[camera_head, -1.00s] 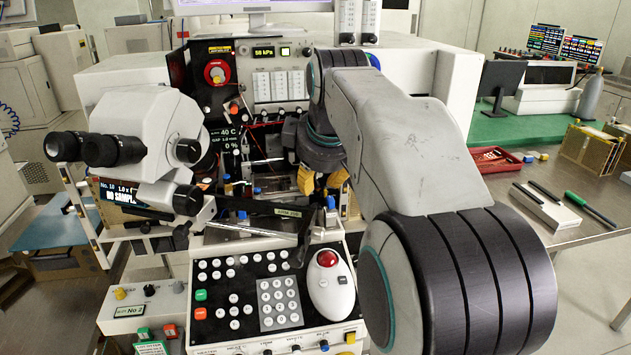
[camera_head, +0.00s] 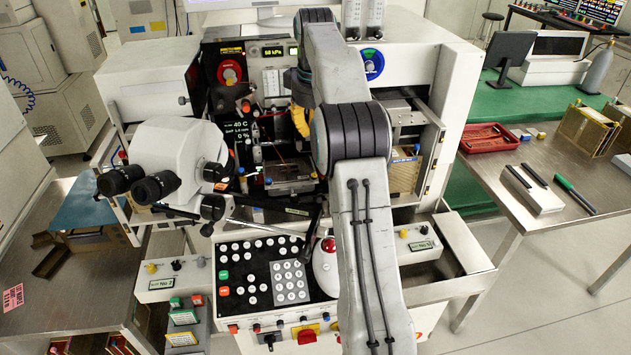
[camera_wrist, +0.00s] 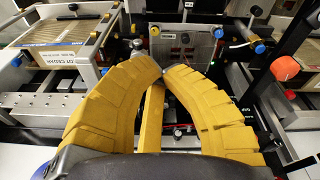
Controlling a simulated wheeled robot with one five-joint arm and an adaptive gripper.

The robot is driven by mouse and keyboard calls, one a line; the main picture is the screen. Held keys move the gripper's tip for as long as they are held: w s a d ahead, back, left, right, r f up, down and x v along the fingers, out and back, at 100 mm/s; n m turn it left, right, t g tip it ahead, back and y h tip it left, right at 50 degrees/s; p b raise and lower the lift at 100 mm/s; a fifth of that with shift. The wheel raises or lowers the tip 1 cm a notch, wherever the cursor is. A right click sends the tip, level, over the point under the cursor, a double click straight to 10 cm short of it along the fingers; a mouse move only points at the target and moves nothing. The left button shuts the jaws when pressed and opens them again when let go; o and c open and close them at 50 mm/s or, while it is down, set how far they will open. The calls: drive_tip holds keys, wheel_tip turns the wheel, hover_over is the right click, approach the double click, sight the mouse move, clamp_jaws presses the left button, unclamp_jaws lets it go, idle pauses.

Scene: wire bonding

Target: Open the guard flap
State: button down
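A dark strip with a small green label (camera_head: 297,211) lies across the machine's front, just above the keypad panel, in the head view. It may be the guard flap, but I cannot read the label. My gripper (camera_wrist: 163,70) has two yellow curved fingers whose tips meet in the wrist view, with nothing seen between the tips. In the head view a yellow finger (camera_head: 301,121) shows left of my arm, above and behind the dark strip; the rest is hidden by my arm. A yellow bar (camera_wrist: 152,118) lies between the fingers in the wrist view.
The microscope (camera_head: 165,160) stands left of the work area. The keypad panel (camera_head: 262,275) with the red-topped trackball (camera_head: 327,246) lies in front. In the wrist view a labelled carton (camera_wrist: 55,45) sits at left and an orange knob (camera_wrist: 285,68) at right.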

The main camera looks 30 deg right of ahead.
drive_tip(key=f+m+b, duration=0.1)
drive_tip(key=f, duration=0.2)
drive_tip(key=s+f+m+b, duration=0.1)
drive_tip(key=f, duration=0.2)
drive_tip(key=s+a+f+m+g+b, duration=0.1)
drive_tip(key=f, duration=0.3)
drive_tip(key=shift+s+y, duration=0.25)
drive_tip(key=shift+y, duration=0.05)
drive_tip(key=shift+s+a+f+b, duration=0.2)
drive_tip(key=shift+s+f, duration=0.1)
drive_tip(key=shift+f, duration=0.25)
drive_tip(key=shift+s+a+f+b, duration=0.15)
drive_tip(key=shift+s+f, duration=0.2)
drive_tip(key=shift+f, duration=0.2)
drive_tip(key=shift+s+a+f+b, duration=0.1)
drive_tip(key=shift+s+f+b, duration=0.15)
drive_tip(key=shift+f, duration=0.3)
